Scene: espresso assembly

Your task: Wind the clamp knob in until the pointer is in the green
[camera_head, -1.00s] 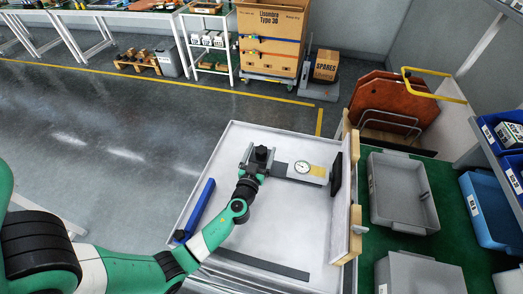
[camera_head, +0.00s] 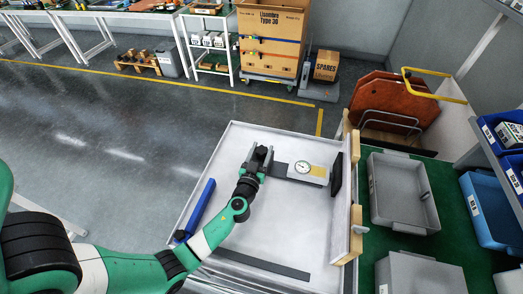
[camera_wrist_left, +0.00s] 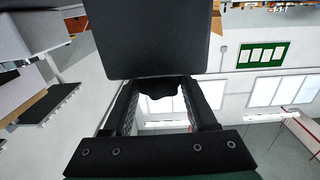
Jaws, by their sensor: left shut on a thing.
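The clamp fixture (camera_head: 281,169) lies on the white table, with a dark bar running right to a light grey block. A round white dial (camera_head: 303,167) sits on that block beside a yellow label. Its pointer and any green zone are too small to read. My left gripper (camera_head: 259,158) is at the left end of the clamp, shut on the dark clamp knob (camera_head: 262,151). In the left wrist view, the black knob (camera_wrist_left: 162,106) shows between the two fingers, partly hidden by a large dark block (camera_wrist_left: 158,40). My right gripper is not in view.
A blue bar (camera_head: 200,208) lies at the table's left edge and a dark flat strip (camera_head: 262,263) near the front. A white upright panel (camera_head: 342,205) with wooden blocks bounds the right. Grey bins (camera_head: 402,192) stand beyond it. The middle of the table is clear.

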